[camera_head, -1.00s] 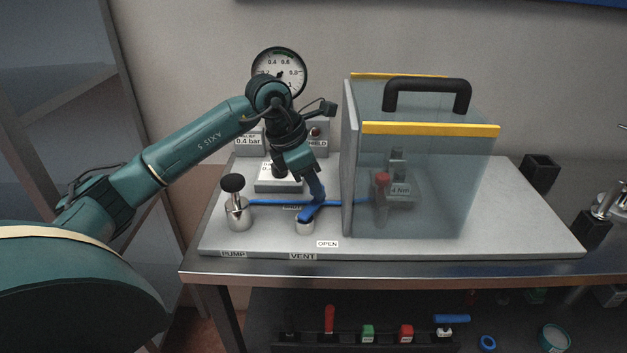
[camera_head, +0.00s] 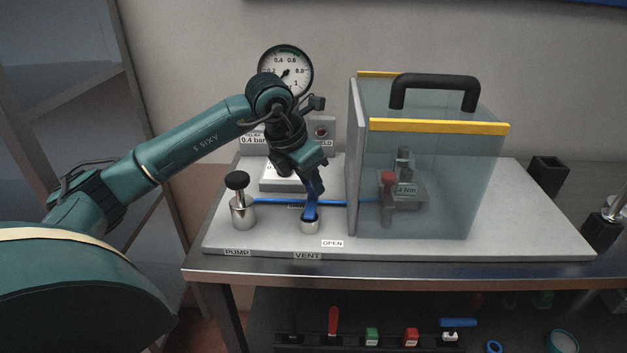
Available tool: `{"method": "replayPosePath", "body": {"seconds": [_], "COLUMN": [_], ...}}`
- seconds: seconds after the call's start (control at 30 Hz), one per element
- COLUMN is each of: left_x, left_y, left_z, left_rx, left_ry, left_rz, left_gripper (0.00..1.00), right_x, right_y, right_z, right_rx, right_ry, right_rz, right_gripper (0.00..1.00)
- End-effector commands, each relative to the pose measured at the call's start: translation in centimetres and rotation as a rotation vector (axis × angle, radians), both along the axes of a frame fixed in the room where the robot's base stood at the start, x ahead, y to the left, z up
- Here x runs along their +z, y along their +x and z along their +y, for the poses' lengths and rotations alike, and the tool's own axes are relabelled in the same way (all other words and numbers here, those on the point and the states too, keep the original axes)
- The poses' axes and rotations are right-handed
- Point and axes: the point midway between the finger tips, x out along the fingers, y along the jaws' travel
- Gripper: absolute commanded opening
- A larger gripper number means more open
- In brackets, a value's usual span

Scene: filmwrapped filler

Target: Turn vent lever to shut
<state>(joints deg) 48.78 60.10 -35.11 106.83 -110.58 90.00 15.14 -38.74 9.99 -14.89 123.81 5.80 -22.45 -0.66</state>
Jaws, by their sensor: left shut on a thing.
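The blue vent lever (camera_head: 310,212) sits on a short silver post above the VENT label (camera_head: 307,256). My left gripper (camera_head: 312,190) comes down from above and is shut on the lever; its fingers partly hide it. The lever looks turned roughly toward the back, away from the OPEN label (camera_head: 332,243). The label for the shut position is hidden or too small to read. My right gripper is not in view.
A clear box (camera_head: 430,180) with a black handle stands just right of the lever. The black-topped PUMP knob (camera_head: 237,182) is to the left, and a round gauge (camera_head: 286,72) is behind. Tools lie on the shelf below.

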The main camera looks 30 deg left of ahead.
Motion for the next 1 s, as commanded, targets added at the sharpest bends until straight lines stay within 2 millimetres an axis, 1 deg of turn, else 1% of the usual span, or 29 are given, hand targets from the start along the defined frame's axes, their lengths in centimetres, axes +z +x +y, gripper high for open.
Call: {"method": "replayPosePath", "body": {"seconds": [0.3,0.7,0.73,0.97,1.0], "left_x": [0.03,0.06,0.06,0.04,0.04], "left_y": [-0.23,-0.25,-0.25,-0.25,-0.25], "left_z": [0.33,0.39,0.4,0.38,0.37], "left_rx": [0.09,0.099,0.099,0.098,0.097], "left_ry": [0.001,0.0,0.0,0.001,0.001], "left_rz": [0.0,0.0,0.0,0.0,0.0], "left_gripper": [0.04,0.04,0.28,0.47,0.48], "right_x": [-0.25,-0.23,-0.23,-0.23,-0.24], "right_y": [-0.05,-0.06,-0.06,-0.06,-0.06], "right_z": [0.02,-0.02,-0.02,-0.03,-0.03], "right_rx": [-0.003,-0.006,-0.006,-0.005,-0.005], "right_ry": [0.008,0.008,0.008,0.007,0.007], "right_rz": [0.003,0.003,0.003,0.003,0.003], "right_gripper": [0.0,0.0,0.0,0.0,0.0]}}
